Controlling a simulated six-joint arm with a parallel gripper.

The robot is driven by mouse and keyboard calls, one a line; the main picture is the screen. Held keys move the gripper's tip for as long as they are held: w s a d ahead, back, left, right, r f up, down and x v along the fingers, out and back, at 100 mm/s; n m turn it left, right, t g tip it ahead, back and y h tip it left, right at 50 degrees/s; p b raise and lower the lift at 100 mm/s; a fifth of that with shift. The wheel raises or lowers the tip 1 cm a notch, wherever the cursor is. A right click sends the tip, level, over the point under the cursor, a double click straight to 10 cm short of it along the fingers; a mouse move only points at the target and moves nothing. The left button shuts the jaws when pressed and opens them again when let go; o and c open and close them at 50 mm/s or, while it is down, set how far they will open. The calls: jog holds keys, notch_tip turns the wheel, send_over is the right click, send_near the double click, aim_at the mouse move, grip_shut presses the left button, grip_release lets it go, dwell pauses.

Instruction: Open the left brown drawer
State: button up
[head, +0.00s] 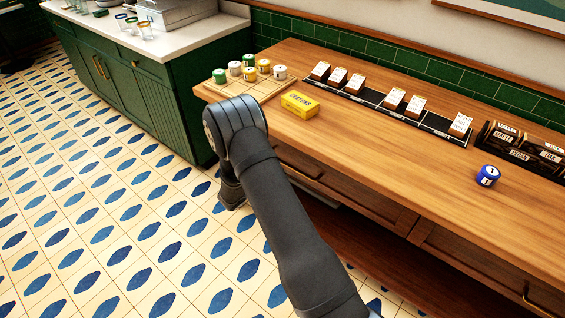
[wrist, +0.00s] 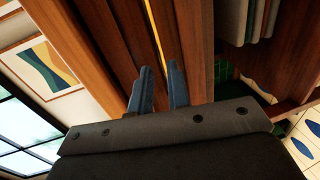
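The left brown drawer (head: 355,198) is in the wooden counter's front, below the top; in the head view its front looks flush, and my arm covers part of it. In the wrist view a thin brass handle bar (wrist: 154,28) runs along brown wood and ends close to my fingertips. My gripper (wrist: 160,66) has its two blue-grey fingers apart, with a gap between them. They are at the near end of the bar; I cannot tell whether they touch it. The fingers are hidden in the head view.
The counter top (head: 370,140) holds a tray (head: 215,90) with several small jars, a yellow box (head: 299,103), a card rack (head: 375,98) and a blue tin (head: 488,176). A right drawer (head: 470,262) adjoins. A green cabinet (head: 190,95) stands left; the tiled floor (head: 110,220) is clear.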

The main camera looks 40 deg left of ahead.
jog(key=shift+x, duration=2.75)
grip_shut()
